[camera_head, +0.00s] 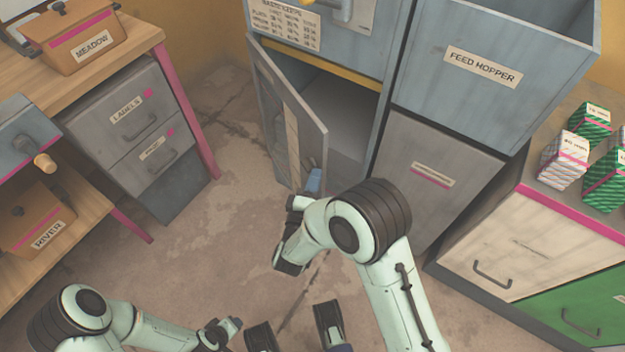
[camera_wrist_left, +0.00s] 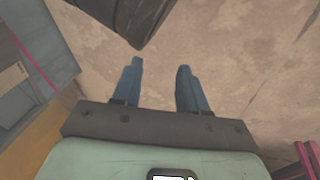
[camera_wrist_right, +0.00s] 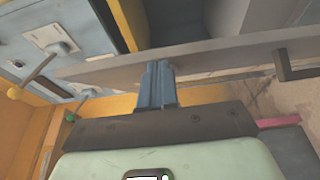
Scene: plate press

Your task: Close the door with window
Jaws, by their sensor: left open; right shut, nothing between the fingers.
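The door with window (camera_head: 268,95) is a grey cabinet door with a narrow pane (camera_head: 292,135). It stands ajar, swung out from the cabinet's dark opening (camera_head: 335,110). My right gripper (camera_head: 314,181) is shut and empty, its blue fingertips at the door's lower free edge. In the right wrist view the shut fingers (camera_wrist_right: 158,75) reach up to the door's edge (camera_wrist_right: 200,58); whether they touch it I cannot tell. My left gripper (camera_wrist_left: 160,80) is open and empty over the bare floor; its fingers are not clear in the head view.
The feed hopper (camera_head: 480,75) and a grey panel (camera_head: 430,170) are right of the opening. A wooden bench (camera_head: 125,45) with a drawer cabinet (camera_head: 135,115) stands left. A drawer counter (camera_head: 545,240) with small boxes stands right. The floor (camera_head: 215,225) between is clear.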

